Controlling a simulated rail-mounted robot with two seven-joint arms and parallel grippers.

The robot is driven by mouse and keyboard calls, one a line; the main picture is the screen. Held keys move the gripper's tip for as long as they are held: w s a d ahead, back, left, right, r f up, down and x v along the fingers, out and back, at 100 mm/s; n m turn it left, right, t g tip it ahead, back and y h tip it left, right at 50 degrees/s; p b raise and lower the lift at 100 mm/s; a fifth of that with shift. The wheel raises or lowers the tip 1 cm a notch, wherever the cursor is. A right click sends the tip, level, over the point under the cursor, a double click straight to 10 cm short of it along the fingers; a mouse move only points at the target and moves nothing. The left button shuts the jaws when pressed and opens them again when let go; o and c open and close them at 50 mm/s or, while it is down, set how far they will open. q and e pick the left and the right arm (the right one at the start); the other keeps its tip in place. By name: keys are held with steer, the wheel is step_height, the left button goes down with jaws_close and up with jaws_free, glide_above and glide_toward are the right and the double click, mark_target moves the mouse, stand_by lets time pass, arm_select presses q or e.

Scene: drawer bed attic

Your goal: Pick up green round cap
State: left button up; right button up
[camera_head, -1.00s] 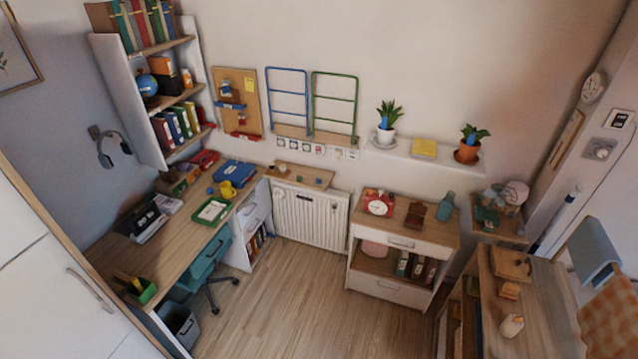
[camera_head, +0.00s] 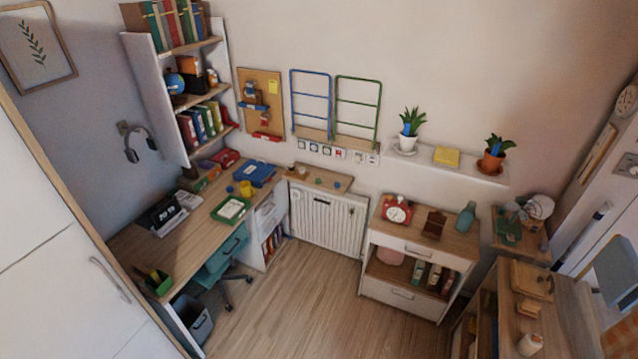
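A small greenish round thing (camera_head: 337,184) lies on the wooden shelf board (camera_head: 324,176) above the white radiator. It may be the green round cap, but it is too small to tell for sure. Other small things lie on the same board, to its left, and a tiny blue thing (camera_head: 229,189) lies on the desk. Neither of my grippers shows in the head view.
A desk (camera_head: 178,247) with a yellow mug (camera_head: 246,189) and a green tray (camera_head: 230,210) stands at left, a teal chair (camera_head: 222,255) before it. A white cabinet (camera_head: 412,247) with a red clock (camera_head: 397,212) stands right of the radiator (camera_head: 325,222). The middle floor is clear.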

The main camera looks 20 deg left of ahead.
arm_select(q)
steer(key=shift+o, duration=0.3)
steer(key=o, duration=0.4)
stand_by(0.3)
